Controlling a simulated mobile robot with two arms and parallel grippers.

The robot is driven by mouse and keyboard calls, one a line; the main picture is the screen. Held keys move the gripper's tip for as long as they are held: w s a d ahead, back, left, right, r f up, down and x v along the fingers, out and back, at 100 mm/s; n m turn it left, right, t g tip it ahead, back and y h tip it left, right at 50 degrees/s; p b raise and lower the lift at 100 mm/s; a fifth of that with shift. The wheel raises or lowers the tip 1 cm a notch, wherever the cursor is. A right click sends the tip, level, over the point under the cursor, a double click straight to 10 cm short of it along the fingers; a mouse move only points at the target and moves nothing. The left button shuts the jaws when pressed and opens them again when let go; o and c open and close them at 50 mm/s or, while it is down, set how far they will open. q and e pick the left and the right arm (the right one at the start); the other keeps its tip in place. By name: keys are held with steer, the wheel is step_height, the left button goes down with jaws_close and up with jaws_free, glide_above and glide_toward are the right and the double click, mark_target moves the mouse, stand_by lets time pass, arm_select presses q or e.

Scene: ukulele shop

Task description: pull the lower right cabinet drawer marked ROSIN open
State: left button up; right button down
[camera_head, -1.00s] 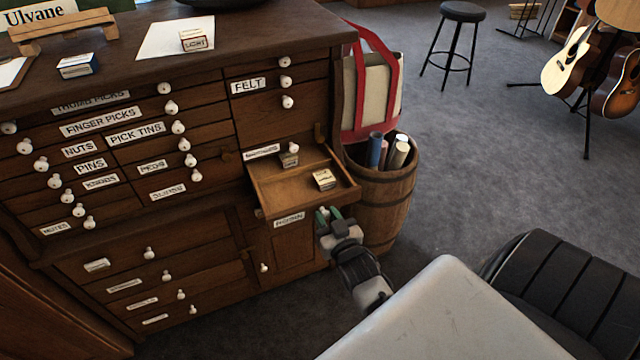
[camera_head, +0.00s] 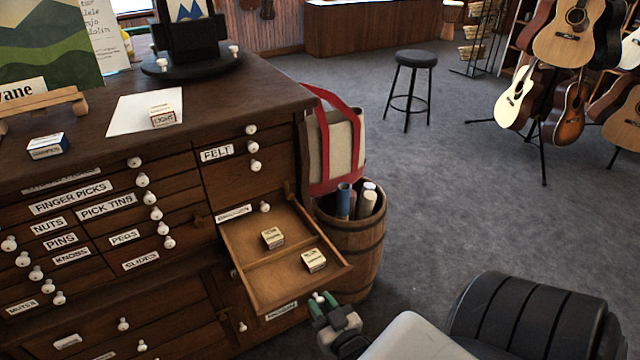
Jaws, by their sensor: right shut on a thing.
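The lower right drawer (camera_head: 262,255) of the dark wooden cabinet (camera_head: 100,225) stands pulled well out, showing its inside and a divider. Two small labelled boxes lie in it, one toward the back (camera_head: 272,238) and one toward the front (camera_head: 314,260). A white label (camera_head: 281,310) shows just under the drawer's front edge, too small to read surely. My right gripper (camera_head: 320,298) is at the drawer front, shut on its white knob, which its green-tipped fingers mostly hide. My left gripper is not in view.
A barrel (camera_head: 352,245) with rolled tubes stands right beside the drawer, with a red-handled tote bag (camera_head: 335,145) behind. A black stool (camera_head: 415,60) and guitars on stands (camera_head: 570,40) are farther back. Grey carpet (camera_head: 450,190) is clear between.

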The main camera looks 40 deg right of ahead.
steer(key=c, duration=0.9)
jaws_free()
steer(key=shift+o, duration=0.2)
steer(key=shift+s, duration=0.1)
steer(key=v, duration=1)
steer(key=shift+s, duration=0.35)
